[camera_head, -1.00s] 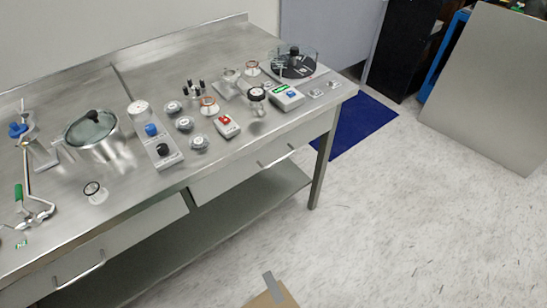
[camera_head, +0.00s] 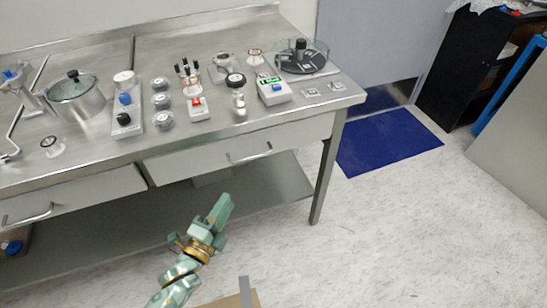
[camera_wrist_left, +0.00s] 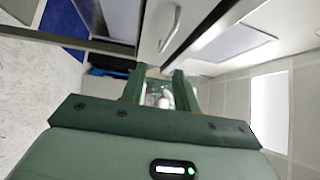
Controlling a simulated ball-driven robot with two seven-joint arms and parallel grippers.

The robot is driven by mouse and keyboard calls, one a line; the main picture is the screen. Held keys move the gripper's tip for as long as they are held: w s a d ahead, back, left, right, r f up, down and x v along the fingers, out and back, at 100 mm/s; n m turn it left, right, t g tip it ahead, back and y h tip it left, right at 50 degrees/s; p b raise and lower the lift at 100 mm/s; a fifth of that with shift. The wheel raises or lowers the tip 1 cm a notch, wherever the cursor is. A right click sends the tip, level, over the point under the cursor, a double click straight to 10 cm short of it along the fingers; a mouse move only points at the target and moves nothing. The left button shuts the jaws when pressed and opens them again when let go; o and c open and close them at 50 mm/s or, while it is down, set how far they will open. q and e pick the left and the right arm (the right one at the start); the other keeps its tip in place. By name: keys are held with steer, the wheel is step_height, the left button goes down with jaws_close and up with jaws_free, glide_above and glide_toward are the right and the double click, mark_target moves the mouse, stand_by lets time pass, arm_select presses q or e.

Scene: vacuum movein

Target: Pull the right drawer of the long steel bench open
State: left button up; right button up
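The long steel bench (camera_head: 95,158) runs across the head view. Its right drawer (camera_head: 200,163) is a pale front under the top and looks shut. The drawer's bar handle (camera_head: 250,153) is at the middle of that front. In the wrist view a bar handle (camera_wrist_left: 171,28) shows on a pale front beyond my fingers. My left gripper (camera_head: 224,207) is below and in front of the right drawer, apart from the handle. Its two fingers (camera_wrist_left: 160,88) stand apart with nothing held between them. My right gripper is not in view.
The left drawer's handle (camera_head: 28,215) is at the lower left. A pot (camera_head: 75,97), a device with a green display (camera_head: 274,91) and a round clear-walled tray (camera_head: 301,57) stand on the top. A bench leg (camera_head: 326,178) borders the right side.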

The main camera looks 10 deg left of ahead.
mark_target(253, 156)
arm_select(q)
steer(key=w+d+b, duration=0.1)
steer(key=w, duration=0.4)
steer(key=w+d+r+m+b, duration=0.1)
steer(key=w, duration=0.4)
steer(key=w+d+r+m+b, duration=0.1)
steer(key=w, duration=0.4)
steer(key=shift+r+b, duration=0.2)
steer(key=shift+b, duration=0.2)
steer(key=shift+w+r, duration=0.2)
steer(key=shift+w, duration=0.15)
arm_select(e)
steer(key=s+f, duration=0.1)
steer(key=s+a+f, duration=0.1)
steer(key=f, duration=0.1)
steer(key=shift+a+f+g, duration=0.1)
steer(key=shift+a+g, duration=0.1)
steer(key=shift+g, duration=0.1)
arm_select(q)
jaws_close()
